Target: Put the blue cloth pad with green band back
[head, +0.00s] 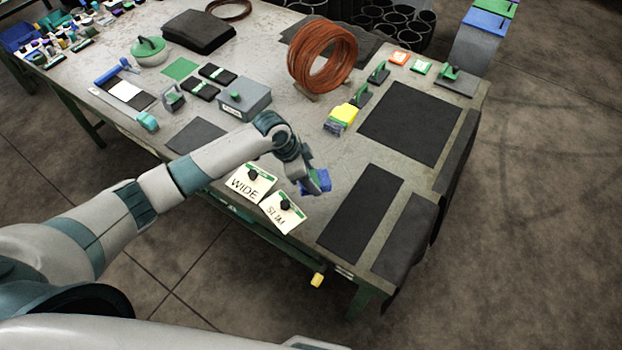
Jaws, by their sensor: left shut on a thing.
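My left gripper (309,180) reaches in over the table's near edge and is shut on the blue cloth pad (322,181). Only part of the pad's blue side shows past the fingers; its green band cannot be made out clearly. The pad is just right of the WIDE card (246,185) and above the SLIM card (281,214) in the picture. I cannot tell whether it touches the table (300,135). My right gripper is not in view.
A large dark mat (410,122) and a smaller one (360,212) lie bare on the right. A yellow-topped block (344,116), a copper coil (322,56) and a grey box (246,100) stand farther back. A small dark mat (197,136) lies bare left of my forearm.

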